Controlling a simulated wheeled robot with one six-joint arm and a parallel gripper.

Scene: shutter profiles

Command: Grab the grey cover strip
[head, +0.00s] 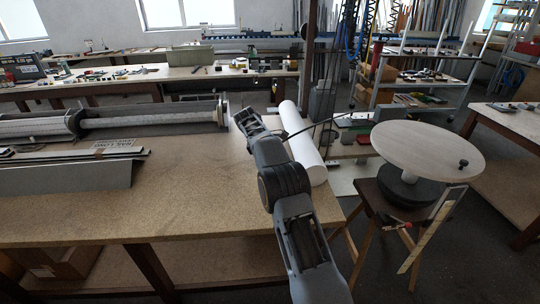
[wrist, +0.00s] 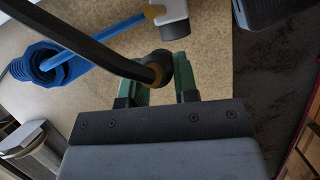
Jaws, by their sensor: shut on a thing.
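In the wrist view my gripper (wrist: 171,74) has green fingers close around the end of a black hose (wrist: 105,58) with a yellow-brown band. The hose runs off to the upper left, and its exact contact with the fingers is partly hidden. In the head view my arm reaches over the bench, and its fingertips cannot be made out. A long grey angled profile (head: 72,178) lies on the left of the bench, with thin dark and light strips (head: 60,155) behind it. I cannot tell which of these is the grey cover strip. My gripper is apart from them, to their right.
A white roll (head: 303,145) lies at the right end of the workbench (head: 190,205). A shutter box (head: 150,122) lies along its back. A round-topped stand (head: 428,150) is beyond the right edge. The bench middle is clear.

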